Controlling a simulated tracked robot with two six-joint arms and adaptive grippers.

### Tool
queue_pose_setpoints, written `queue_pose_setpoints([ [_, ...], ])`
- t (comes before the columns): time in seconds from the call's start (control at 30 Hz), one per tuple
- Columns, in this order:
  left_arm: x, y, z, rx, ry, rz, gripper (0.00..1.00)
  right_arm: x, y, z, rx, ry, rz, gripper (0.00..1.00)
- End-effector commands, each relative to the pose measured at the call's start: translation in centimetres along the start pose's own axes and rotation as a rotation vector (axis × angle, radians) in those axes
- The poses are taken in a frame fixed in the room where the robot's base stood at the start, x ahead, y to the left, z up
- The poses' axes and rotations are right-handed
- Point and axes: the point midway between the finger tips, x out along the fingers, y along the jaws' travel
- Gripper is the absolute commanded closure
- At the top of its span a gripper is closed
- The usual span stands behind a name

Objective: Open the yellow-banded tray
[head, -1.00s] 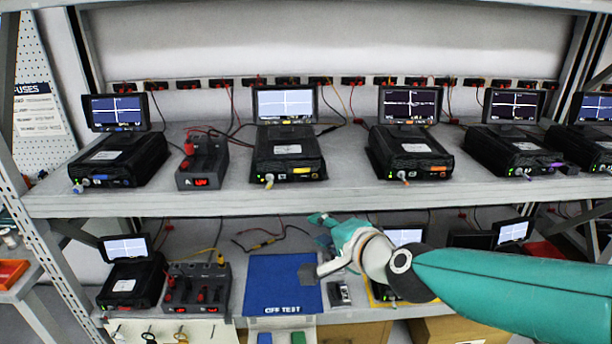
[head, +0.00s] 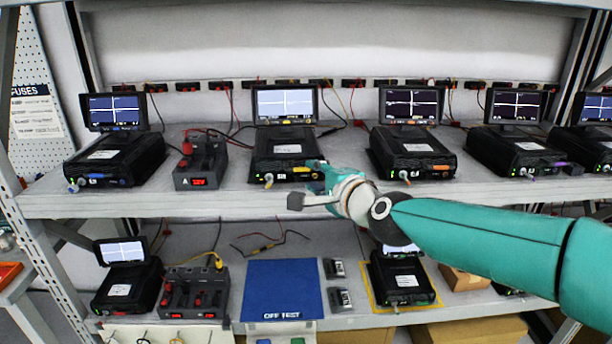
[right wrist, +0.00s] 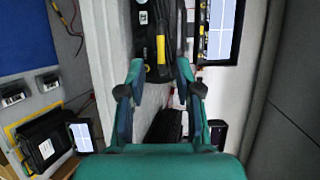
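The yellow-banded black unit (head: 287,150) stands on the upper shelf, with a yellow mark on its front and a small screen behind it. Its front right corner is partly hidden by my right gripper (head: 308,184). In the right wrist view the unit's dark body and yellow band (right wrist: 160,50) show just beyond the fingertips. My right gripper (right wrist: 159,72) is open there, with its two teal fingers apart and nothing visibly held between them. Whether a finger touches the unit I cannot tell. My left gripper is out of view.
Similar black units stand either side, one with an orange mark (head: 412,152) to the right. A box with red switches (head: 201,160) is at the left. A blue mat (head: 282,285) lies on the lower shelf.

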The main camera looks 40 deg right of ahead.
Motion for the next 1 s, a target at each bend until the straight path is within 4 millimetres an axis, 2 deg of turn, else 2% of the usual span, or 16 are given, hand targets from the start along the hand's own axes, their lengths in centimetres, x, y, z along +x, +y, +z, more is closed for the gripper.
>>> queue_pose_setpoints([
  [0.1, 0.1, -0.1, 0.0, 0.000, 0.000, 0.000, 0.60, 2.3, 0.1, 0.0, -0.001, 0.000, 0.002, 0.66],
  [0.3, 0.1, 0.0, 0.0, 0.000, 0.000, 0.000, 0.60, 4.4, 0.0, 0.0, -0.002, -0.001, 0.001, 0.66],
  [0.67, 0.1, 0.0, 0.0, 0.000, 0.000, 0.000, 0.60, 5.0, 0.0, 0.1, -0.001, -0.001, 0.000, 0.66],
  [0.7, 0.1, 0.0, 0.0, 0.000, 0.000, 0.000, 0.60, 5.0, 0.0, 0.1, -0.002, -0.001, 0.000, 0.68],
  [0.9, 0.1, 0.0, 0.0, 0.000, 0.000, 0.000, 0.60, 5.0, 0.0, 0.1, -0.002, -0.002, 0.001, 1.00],
  [1.0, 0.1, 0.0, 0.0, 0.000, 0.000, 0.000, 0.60, 5.0, 0.0, 0.1, -0.002, -0.002, 0.001, 1.00],
])
